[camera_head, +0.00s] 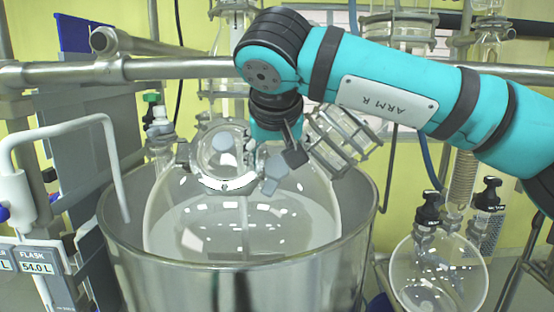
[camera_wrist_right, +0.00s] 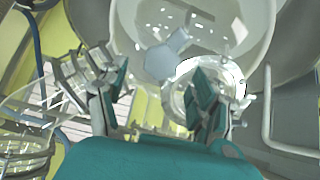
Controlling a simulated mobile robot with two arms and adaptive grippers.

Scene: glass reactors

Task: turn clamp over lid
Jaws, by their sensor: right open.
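The round glass lid (camera_head: 222,150) with its pale ring sits on top of the big glass vessel (camera_head: 190,225). It also shows in the right wrist view (camera_wrist_right: 238,82), partly behind a finger. A grey lobed clamp piece (camera_head: 272,180) is at the lid's right edge; in the wrist view the grey piece (camera_wrist_right: 166,54) lies just beyond my fingertips. My right gripper (camera_head: 278,158) is above and beside this piece, pointing down. In the wrist view its fingers (camera_wrist_right: 160,88) are spread wide with nothing held between them. Contact with the clamp cannot be told. My left gripper is out of view.
The vessel stands in a steel jacket (camera_head: 240,278). A metal rail (camera_head: 180,68) crosses behind. A ribbed glass and metal fitting (camera_head: 343,140) is close to the right of my gripper. A smaller flask (camera_head: 438,275) stands at right, and a bent pipe (camera_head: 110,150) at left.

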